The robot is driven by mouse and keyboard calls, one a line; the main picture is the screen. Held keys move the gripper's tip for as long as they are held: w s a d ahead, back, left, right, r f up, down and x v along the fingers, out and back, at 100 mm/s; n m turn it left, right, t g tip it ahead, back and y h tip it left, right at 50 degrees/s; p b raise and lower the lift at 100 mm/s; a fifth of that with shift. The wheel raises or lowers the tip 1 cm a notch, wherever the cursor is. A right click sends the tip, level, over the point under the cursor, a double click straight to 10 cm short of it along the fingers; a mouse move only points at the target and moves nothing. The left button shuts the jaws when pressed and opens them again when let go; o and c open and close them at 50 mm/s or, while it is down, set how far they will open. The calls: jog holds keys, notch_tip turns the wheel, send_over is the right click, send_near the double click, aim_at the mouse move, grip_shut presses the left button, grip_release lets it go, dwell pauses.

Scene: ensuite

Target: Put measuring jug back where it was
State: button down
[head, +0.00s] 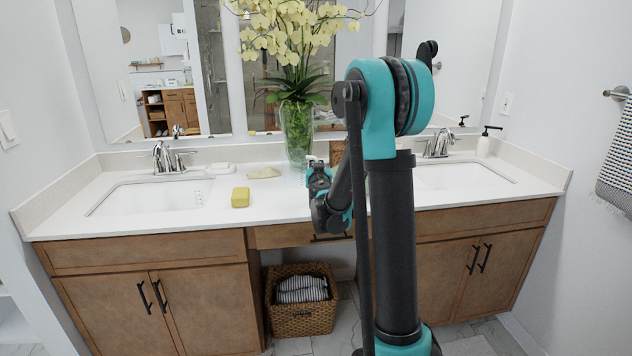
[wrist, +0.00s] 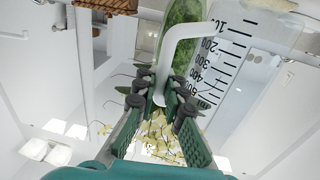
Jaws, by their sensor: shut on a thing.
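My gripper (wrist: 160,104) is shut on the white handle of the measuring jug (wrist: 224,62). In the wrist view the jug is clear, with black scale marks and numbers, and its body lies to the right of the fingers. The handle runs down between the two fingertips. In the head view my gripper (head: 319,172) is over the middle of the counter, in front of the glass vase. The jug's body cannot be made out clearly there; my gripper and arm cover much of that spot. I cannot tell whether the jug touches the counter.
The white counter (head: 270,205) has a sink at each side. A glass vase (head: 297,135) of yellow orchids stands at the back middle. A yellow block (head: 240,197), a pale shell-like piece (head: 264,173) and a soap dispenser (head: 484,146) stand on it. A wicker basket (head: 301,318) is below.

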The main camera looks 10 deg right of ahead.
jog(key=shift+f, duration=3.25)
jog(key=c, duration=1.6)
grip_release()
